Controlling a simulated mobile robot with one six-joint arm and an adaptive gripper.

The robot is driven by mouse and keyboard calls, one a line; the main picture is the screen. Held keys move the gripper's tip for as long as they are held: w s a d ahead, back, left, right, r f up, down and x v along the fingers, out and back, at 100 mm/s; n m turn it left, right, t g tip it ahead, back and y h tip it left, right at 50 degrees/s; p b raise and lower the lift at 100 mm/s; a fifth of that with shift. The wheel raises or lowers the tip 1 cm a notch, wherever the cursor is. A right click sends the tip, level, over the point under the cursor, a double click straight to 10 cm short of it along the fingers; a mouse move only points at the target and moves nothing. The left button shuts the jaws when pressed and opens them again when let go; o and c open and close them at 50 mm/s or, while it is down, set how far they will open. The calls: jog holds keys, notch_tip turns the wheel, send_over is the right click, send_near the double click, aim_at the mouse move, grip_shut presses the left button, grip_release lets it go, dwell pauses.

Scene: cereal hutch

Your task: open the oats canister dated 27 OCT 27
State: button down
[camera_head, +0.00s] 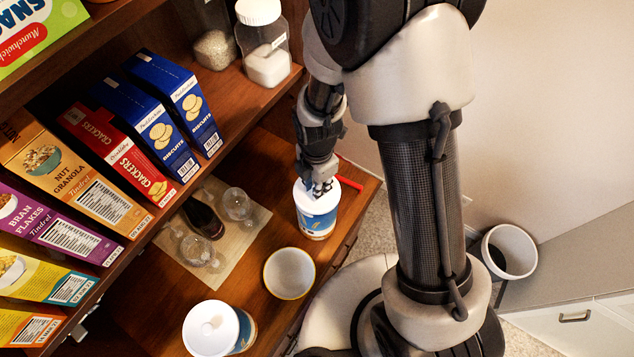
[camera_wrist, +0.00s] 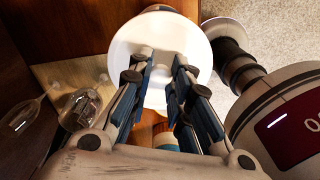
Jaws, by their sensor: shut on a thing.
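A canister with a blue and white label (camera_head: 316,222) stands upright on the hutch counter in the head view. Its white lid (camera_head: 304,199) is on top and shows large in the wrist view (camera_wrist: 150,32). My gripper (camera_head: 321,186) reaches down onto the middle of this lid; its fingertips (camera_wrist: 163,62) are shut on the lid's knob, which they mostly hide. The lid looks seated. A second similar canister (camera_head: 243,330), with a white knobbed lid (camera_head: 207,333), stands at the front of the counter. I cannot read a date on either canister.
A cream bowl (camera_head: 289,273) stands between the canisters. Glasses (camera_head: 237,204) and a dark bottle (camera_head: 203,218) are on a beige mat (camera_head: 256,217). Cereal boxes (camera_head: 80,205) and jars (camera_head: 266,62) fill the shelf above. A white bin (camera_head: 509,252) stands at right.

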jog(key=shift+r+p, duration=1.85)
jog(key=shift+r, duration=0.7)
